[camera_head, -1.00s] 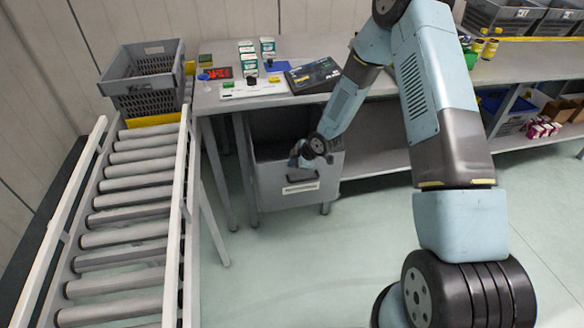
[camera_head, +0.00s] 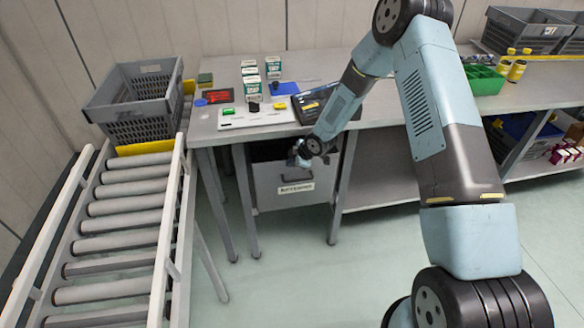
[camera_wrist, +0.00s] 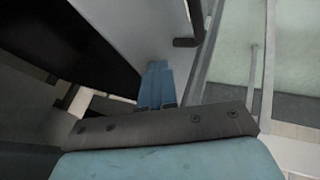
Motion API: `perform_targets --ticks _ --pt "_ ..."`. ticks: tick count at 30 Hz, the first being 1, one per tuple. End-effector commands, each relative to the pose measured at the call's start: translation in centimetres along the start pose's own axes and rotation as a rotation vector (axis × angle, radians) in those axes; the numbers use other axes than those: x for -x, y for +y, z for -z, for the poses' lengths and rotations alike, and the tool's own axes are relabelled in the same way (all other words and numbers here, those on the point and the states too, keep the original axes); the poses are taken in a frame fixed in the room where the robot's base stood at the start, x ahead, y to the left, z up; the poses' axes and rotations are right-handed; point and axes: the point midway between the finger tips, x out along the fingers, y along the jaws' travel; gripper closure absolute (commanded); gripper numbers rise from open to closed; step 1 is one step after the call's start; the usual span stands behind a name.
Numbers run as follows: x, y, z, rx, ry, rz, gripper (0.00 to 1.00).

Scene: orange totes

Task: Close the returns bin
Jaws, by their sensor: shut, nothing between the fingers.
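The returns bin (camera_head: 274,197) is a grey drawer under the workbench, with a white label and a dark handle on its front. In the head view a dark strip of its opening shows between the bench edge and its front, so it stands partly open. My gripper (camera_head: 294,163) is shut and empty at the top of the bin front, near the handle; the head view does not settle whether it touches. In the wrist view my gripper's blue fingers (camera_wrist: 156,82) are together beside the grey front panel, with the dark handle (camera_wrist: 188,42) close by.
The workbench (camera_head: 375,113) above carries a white board, small boxes and a dark device. A roller conveyor (camera_head: 118,226) with a grey crate (camera_head: 138,107) stands at left. A bench leg (camera_head: 342,190) is right of the bin. The floor in front is clear.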

Motion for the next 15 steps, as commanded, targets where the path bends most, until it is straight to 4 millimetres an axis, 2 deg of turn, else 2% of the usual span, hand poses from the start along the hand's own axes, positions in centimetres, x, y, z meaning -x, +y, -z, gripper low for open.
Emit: perform_targets --ticks 6,15 --pt "-0.8 0.2 1.2 0.013 0.008 0.008 1.0" --pt "-0.9 0.1 1.6 0.018 0.011 0.01 1.0"
